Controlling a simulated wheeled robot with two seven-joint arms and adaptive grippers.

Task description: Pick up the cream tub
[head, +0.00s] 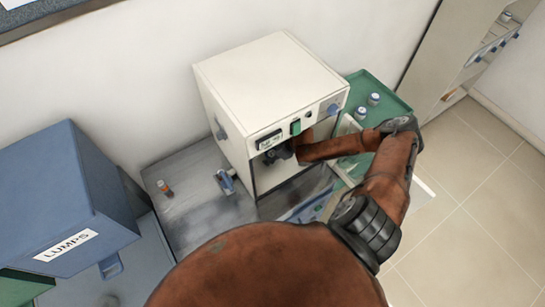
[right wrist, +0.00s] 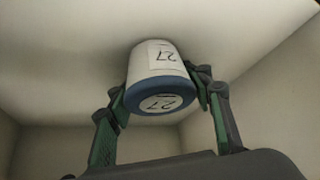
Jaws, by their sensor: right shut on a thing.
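The cream tub (right wrist: 155,68) has a blue end and shows the number 27 on its side and on that end. In the right wrist view it sits between the fingers of my right gripper (right wrist: 160,98), which is shut on it. Pale walls surround it there, like the inside of a chamber. In the head view my right gripper (head: 279,153) is at the front opening of the cream muffle furnace (head: 270,85), and the tub is hidden. My left gripper is not in view.
A green tray (head: 398,103) with two small tubs (head: 367,105) is right of the furnace. A blue box marked LUMPS (head: 70,195) stands at left. A small orange vial (head: 165,187) and a blue-handled object (head: 225,181) are on the grey bench (head: 190,215).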

